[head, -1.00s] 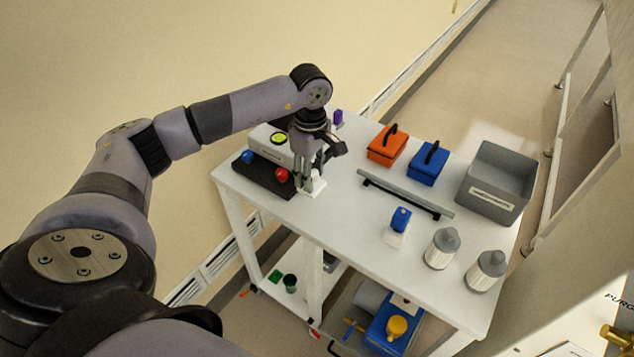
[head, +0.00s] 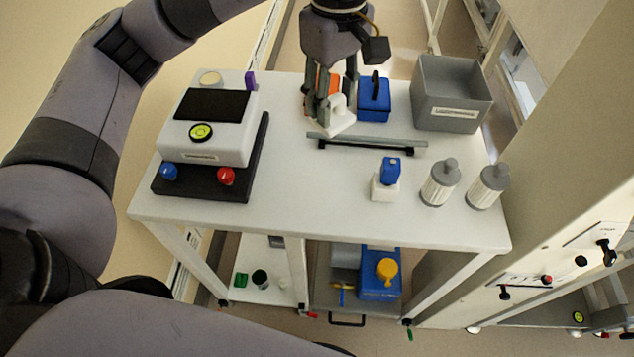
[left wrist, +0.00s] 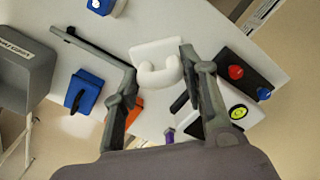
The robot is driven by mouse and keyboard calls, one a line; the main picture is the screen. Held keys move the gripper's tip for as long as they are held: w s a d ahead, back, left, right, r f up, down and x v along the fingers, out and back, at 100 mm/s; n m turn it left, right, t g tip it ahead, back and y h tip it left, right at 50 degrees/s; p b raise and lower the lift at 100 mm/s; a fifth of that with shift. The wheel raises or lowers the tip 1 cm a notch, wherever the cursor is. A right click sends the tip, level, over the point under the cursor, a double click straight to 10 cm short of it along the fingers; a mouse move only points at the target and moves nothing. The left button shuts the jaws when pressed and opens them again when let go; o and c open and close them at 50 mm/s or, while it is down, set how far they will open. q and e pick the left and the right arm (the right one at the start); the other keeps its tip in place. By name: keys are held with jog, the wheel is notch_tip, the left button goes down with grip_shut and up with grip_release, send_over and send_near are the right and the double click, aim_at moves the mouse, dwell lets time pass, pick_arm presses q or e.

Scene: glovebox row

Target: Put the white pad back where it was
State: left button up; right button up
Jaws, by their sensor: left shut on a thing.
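My left gripper (head: 328,108) is shut on the white pad (head: 340,123), a small white piece with a curved upper part. It holds the pad over the white table, in front of the orange box and just behind the left end of the grey rail (head: 370,143). I cannot tell whether the pad touches the table. In the left wrist view the pad (left wrist: 155,56) sits between the two fingers, with the rail at its left. The orange box (head: 334,82) is mostly hidden behind the gripper. My right gripper is not in view.
A white instrument (head: 215,150) on a black base stands at the table's left. A blue box (head: 374,103), a grey bin (head: 450,112), a blue-topped white block (head: 384,188) and two ribbed canisters (head: 438,187) stand at the right. The front middle of the table is clear.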

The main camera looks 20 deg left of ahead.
pick_arm(q)
jog(key=shift+s+d+f, duration=0.15)
jog(key=shift+d+f, duration=0.1)
jog(key=shift+f, duration=0.15)
jog(key=f+p, duration=0.1)
jog(key=f, duration=0.8)
jog(key=f+p, duration=0.1)
jog(key=f, duration=0.4)
jog(key=shift+d+f+p, duration=0.3)
jog(key=shift+f, duration=0.05)
notch_tip(320, 180, down, 4)
jog(key=shift+r+p, duration=0.25)
jog(key=shift+p, duration=0.2)
jog(key=shift+f, duration=0.35)
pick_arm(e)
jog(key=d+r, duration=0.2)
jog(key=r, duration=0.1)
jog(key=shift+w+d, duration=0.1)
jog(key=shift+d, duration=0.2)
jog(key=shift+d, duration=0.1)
